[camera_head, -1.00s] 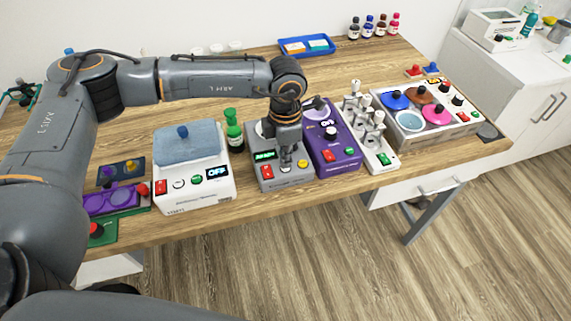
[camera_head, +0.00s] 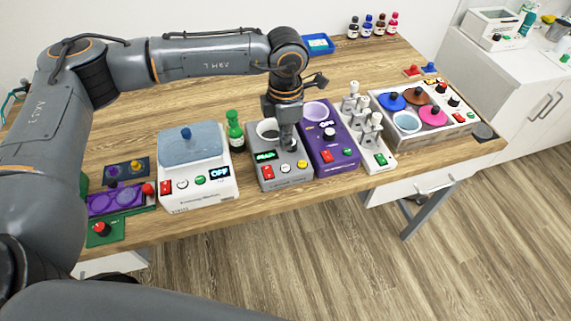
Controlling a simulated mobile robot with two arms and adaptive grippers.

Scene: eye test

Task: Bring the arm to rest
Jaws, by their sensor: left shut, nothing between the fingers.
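My left arm comes in from the left and reaches across the bench to a point above the grey device. My left gripper (camera_head: 288,141) points down, shut and empty, over the grey device (camera_head: 267,177) near its knob. I cannot tell whether the fingertips touch it. The grey device has a dark round well, a lit green display, a red switch and a yellow button. The purple device (camera_head: 336,158) stands right beside it. My right gripper is not in view.
A white device with a blue-grey lid (camera_head: 197,189) and a green bottle (camera_head: 235,131) stand left of the grey device. A white rack (camera_head: 379,159) and a multi-well station (camera_head: 440,133) stand to the right. Several small bottles (camera_head: 367,27) line the back.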

